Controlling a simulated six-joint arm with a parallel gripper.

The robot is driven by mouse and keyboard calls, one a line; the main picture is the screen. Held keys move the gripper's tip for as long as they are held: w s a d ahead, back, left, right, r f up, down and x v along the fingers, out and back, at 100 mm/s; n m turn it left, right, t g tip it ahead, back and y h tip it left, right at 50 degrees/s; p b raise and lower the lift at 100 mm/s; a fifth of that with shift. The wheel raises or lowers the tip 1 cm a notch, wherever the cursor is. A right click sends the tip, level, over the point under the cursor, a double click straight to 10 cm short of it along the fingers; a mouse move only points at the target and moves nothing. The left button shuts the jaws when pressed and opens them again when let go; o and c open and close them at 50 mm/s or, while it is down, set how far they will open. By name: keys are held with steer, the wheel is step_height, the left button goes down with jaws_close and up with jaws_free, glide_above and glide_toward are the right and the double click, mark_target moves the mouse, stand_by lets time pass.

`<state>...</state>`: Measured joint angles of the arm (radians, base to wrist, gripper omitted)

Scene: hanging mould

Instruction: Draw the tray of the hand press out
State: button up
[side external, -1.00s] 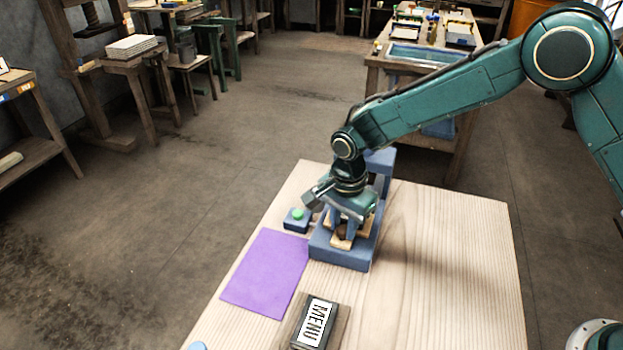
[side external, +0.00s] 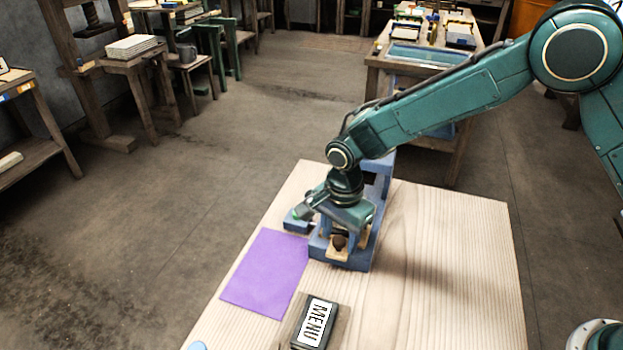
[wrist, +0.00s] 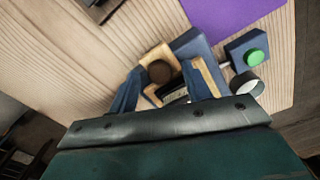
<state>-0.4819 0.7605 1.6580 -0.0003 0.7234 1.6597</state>
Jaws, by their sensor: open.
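The hand press (side external: 352,263) is a blue frame standing on the pale wooden table. Its light wooden tray (wrist: 201,76) shows low in the press, with a dark brown round knob (wrist: 159,71) at its front; the knob also shows in the side view (side external: 339,242). My gripper (side external: 341,238) is open and low over the press front. Whether a finger touches the tray I cannot tell. My wrist hides the press's upper part.
A small blue box with a green button (wrist: 257,57) stands beside the press; my gripper partly covers it in the side view. The table's right side is clear.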

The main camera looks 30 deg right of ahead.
step_height(320, 180, up, 14)
stand_by(0.7)
steer(key=shift+f, duration=0.1)
steer(key=s+d+r+n+t, duration=0.3)
steer(key=s+d+r+n, duration=0.4)
steer(key=s+d+r, duration=0.55)
steer(key=s+d+n+t, duration=0.2)
steer(key=s+d+n, duration=0.4)
steer(key=s+d, duration=0.4)
steer(key=s+f, duration=0.1)
steer(key=s, duration=0.3)
steer(key=shift+s+d+n+t, duration=0.15)
steer(key=shift+d+n+t, duration=0.15)
steer(key=shift+d, duration=0.1)
